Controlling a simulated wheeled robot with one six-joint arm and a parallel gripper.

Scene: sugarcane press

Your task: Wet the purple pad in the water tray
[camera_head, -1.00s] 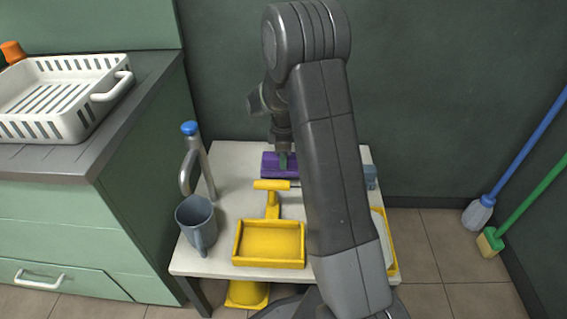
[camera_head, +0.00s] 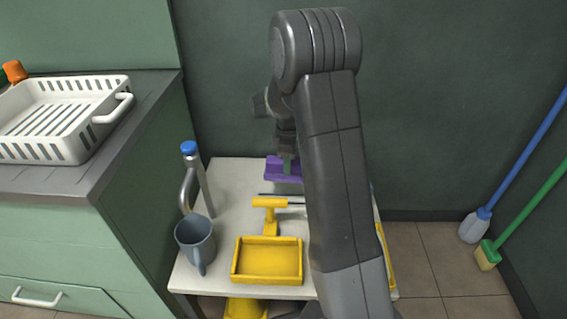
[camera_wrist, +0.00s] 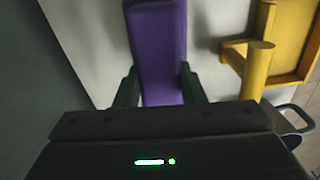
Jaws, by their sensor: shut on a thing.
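My gripper (camera_head: 287,162) is shut on the purple pad (camera_head: 273,169) over the back of the white table. In the wrist view my gripper's dark fingers (camera_wrist: 160,86) press on both long sides of the pad (camera_wrist: 158,38). The pad appears raised above the tabletop. A shallow yellow tray (camera_head: 267,283) sits at the table's front. Another yellow edge (camera_head: 388,262) shows at the right, mostly hidden behind my arm. I cannot tell which of them holds water.
A yellow T-shaped piece (camera_head: 270,222) stands behind the front tray, near a thin dark rod (camera_head: 281,195). A blue-grey mug (camera_head: 196,240) and a blue-capped metal spout (camera_head: 197,178) stand at the left. The white table (camera_head: 225,225) has bare room between them.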

